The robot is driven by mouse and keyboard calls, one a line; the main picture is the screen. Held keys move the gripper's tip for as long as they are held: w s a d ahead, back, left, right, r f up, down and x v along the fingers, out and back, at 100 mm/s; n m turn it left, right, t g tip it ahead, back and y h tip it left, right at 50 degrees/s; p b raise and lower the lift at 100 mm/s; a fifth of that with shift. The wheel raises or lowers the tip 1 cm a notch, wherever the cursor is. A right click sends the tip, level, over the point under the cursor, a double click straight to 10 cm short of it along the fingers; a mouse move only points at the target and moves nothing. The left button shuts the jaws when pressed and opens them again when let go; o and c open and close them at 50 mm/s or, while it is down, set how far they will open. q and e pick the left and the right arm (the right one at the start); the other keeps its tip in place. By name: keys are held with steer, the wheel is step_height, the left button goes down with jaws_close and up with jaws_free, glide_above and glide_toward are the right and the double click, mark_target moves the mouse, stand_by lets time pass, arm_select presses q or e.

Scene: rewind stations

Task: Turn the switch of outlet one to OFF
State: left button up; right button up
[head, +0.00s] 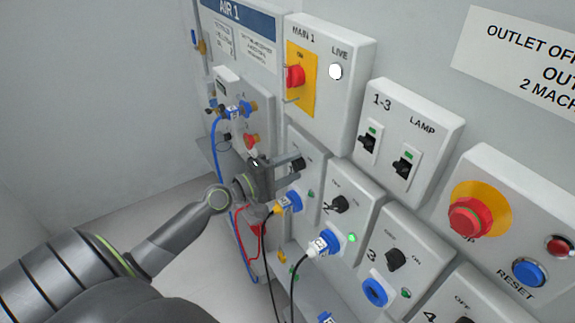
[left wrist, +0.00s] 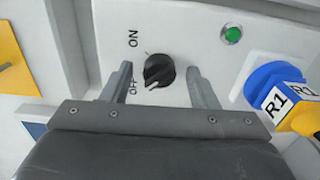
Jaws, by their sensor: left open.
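The outlet one panel (head: 311,153) is on the wall, partly hidden behind my left gripper in the head view. Its black rotary switch (left wrist: 158,70) shows in the left wrist view, with ON and OFF printed to its left. The knob's white mark is at its lower left edge, on the side of OFF. My left gripper (left wrist: 160,69) is open, with one finger on each side of the knob and visible gaps to it. In the head view my left gripper (head: 291,176) reaches to this panel. My right gripper is in neither view.
Outlets two (head: 355,198) and three (head: 412,236) stand to the right. Black cables (head: 264,250) hang below. The MAIN 1 box (head: 345,105) is above.

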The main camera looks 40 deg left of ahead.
arm_select(q)
steer(key=shift+s, duration=0.1)
steer(key=b+v, duration=0.6)
steer(key=v, duration=1.1)
steer(key=shift+s+b, duration=0.15)
steer(key=shift+b, duration=0.25)
stand_by(0.6)
